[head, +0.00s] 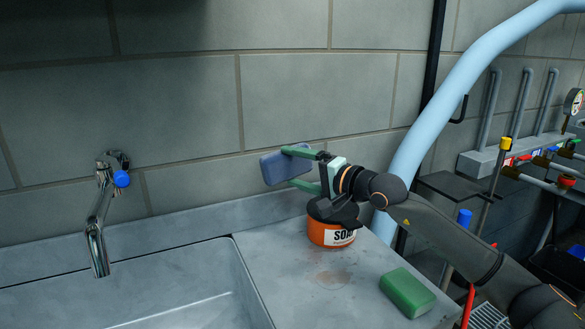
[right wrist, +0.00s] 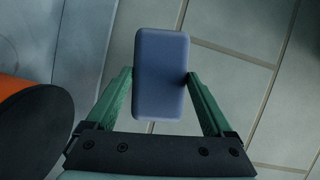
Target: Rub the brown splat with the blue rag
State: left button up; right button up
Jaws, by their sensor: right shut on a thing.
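The blue rag (head: 284,166) is a rounded block held between the green fingers of my right gripper (head: 296,168). In the right wrist view the blue rag (right wrist: 161,75) sits between both fingertips of the right gripper (right wrist: 161,82). It is raised in the air in front of the wall, above the back edge of the counter. The brown splat (head: 331,279) is a faint stain on the grey counter, lower than the rag and to its right, apart from it. My left gripper is not in view.
An orange soap tub (head: 330,236) with a dark lid stands behind the splat, partly below my gripper. A green block (head: 407,292) lies right of the splat. A sink (head: 180,300) with a tap (head: 100,215) is at left. A thick blue pipe (head: 432,120) rises at right.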

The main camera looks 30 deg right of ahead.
jog(key=shift+s+f+b, duration=0.15)
jog(key=shift+s+b, duration=0.35)
jog(key=shift+b, duration=0.05)
jog(key=shift+s+b, duration=0.55)
jog(key=shift+s, duration=0.45)
